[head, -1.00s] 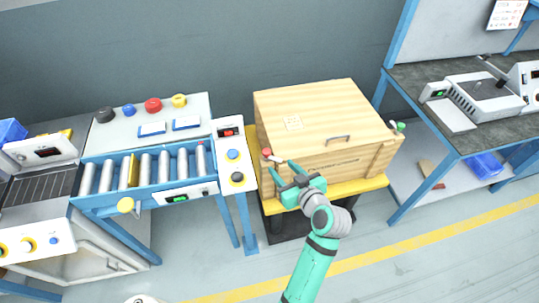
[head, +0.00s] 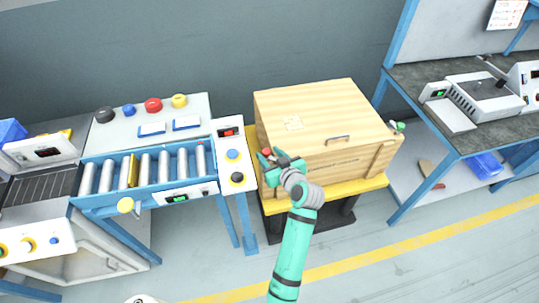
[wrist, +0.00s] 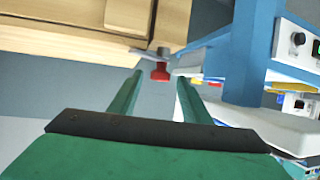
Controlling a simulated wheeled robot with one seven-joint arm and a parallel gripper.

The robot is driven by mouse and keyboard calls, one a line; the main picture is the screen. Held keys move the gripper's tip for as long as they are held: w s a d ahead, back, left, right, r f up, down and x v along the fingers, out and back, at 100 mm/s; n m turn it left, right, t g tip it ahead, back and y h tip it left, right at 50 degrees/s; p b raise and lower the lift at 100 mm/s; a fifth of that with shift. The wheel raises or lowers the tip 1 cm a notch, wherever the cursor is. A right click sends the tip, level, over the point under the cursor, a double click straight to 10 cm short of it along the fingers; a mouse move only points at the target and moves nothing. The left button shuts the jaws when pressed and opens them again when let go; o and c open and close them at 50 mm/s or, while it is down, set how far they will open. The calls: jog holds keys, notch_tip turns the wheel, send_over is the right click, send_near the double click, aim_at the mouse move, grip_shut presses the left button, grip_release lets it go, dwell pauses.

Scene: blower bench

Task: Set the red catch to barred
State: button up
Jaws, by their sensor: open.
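The red catch (wrist: 160,72) shows in the wrist view as a small red knob on a grey pivot at the edge of the wooden crate (head: 318,112). In the head view it is at the crate's front left corner, mostly hidden by my gripper (head: 268,157). My gripper is open. In the wrist view its two green fingers point at the catch, with the red knob between their tips or just beyond them; I cannot tell whether they touch it.
A green-knobbed catch (head: 398,127) is at the crate's right side. The crate stands on a yellow-topped stand (head: 345,190). A button post (head: 236,165) and roller conveyor (head: 150,175) stand close on the left. A grey workbench (head: 445,90) is at the right.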

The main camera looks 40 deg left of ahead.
jog(key=c, duration=1.1)
jog(key=shift+o, duration=0.2)
jog(key=shift+w+d+n+g, duration=0.1)
jog(key=shift+w+n+g, duration=0.05)
jog(key=shift+n+g, duration=0.15)
jog(key=shift+w+d+n+g+y, duration=0.1)
jog(key=shift+w+n+g+y, duration=0.15)
jog(key=shift+n+g+y, duration=0.5)
jog(key=shift+w+n+g, duration=0.2)
jog(key=shift+n+g, duration=0.95)
jog(key=shift+g, duration=0.25)
jog(key=shift+w+n+g, duration=0.2)
jog(key=shift+n+g, duration=0.9)
jog(key=shift+g, duration=0.25)
jog(key=o, duration=1.1)
jog(key=shift+c, duration=0.2)
